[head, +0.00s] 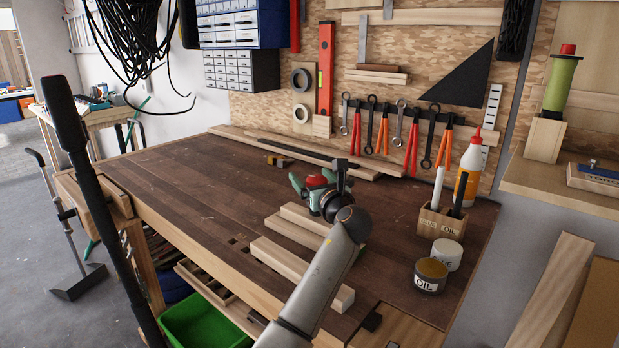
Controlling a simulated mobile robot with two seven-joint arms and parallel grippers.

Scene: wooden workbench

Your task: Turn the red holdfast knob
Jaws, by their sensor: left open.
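The red knob (316,181) is small in the head view, near the middle of the workbench. It sits on a small green and dark fitting (324,198) by the pale wooden boards. My left arm reaches in from the bottom, and its dark wrist is just right of the knob. My left gripper (340,172) is open, close beside the knob, and partly overlaps the fitting. I cannot tell whether the fingers touch the knob. My right gripper is not in view.
Pale boards (283,259) lie on the workbench (185,178) in front of the fitting. At right stand an oil tin (429,284), a white jar (447,254), a wooden holder (440,223) and a glue bottle (468,168). The bench's left part is clear.

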